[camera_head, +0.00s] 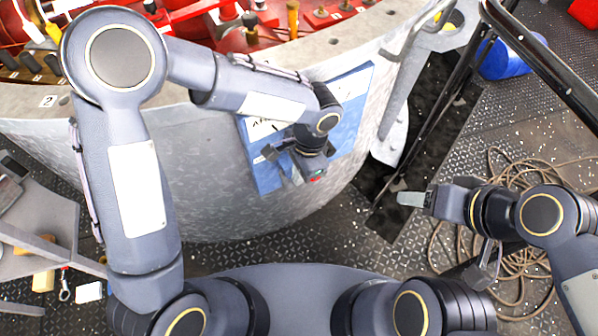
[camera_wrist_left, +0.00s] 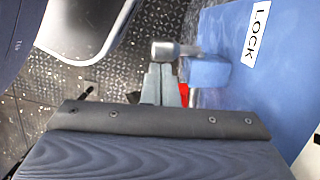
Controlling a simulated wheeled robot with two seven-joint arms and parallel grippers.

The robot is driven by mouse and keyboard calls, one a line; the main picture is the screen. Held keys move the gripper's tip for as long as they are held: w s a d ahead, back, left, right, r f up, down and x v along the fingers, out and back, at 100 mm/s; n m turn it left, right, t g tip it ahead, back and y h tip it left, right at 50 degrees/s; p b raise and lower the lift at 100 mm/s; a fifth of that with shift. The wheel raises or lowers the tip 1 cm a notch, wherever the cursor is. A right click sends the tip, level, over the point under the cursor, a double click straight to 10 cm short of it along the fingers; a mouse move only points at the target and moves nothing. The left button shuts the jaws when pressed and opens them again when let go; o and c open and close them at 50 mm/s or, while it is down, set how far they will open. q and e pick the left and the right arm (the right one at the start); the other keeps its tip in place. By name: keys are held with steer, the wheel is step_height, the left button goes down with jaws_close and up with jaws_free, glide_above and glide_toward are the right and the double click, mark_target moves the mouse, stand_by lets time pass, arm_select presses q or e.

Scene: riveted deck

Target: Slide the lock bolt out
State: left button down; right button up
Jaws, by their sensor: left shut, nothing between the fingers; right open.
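The lock bolt (camera_wrist_left: 165,50) shows in the left wrist view as a grey metal rod with a round knob end, beside a blue block (camera_wrist_left: 208,72) on the blue panel (camera_wrist_left: 228,25) with a "LOCK" label (camera_wrist_left: 257,35). My left gripper (camera_wrist_left: 160,84) is shut and empty, its fingertips right at the knob; whether they touch it I cannot tell. In the head view my left gripper (camera_head: 297,176) is in front of the blue panel (camera_head: 352,92), and its wrist hides the bolt. My right gripper (camera_head: 412,199) is open and empty, off to the right, away from the panel.
The panel sits on a curved grey metal wall (camera_head: 225,190); red machinery (camera_head: 245,35) lies inside it. A black rail (camera_head: 545,60) and a coiled hose (camera_head: 520,275) are at the right. A grey bench (camera_head: 40,225) stands at the left.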

arm_select(q)
steer(key=s+a, duration=0.3)
steer(key=a, duration=0.3)
steer(key=shift+s+a, duration=0.2)
steer(key=shift+s, duration=0.2)
arm_select(e)
steer(key=shift+r, duration=0.1)
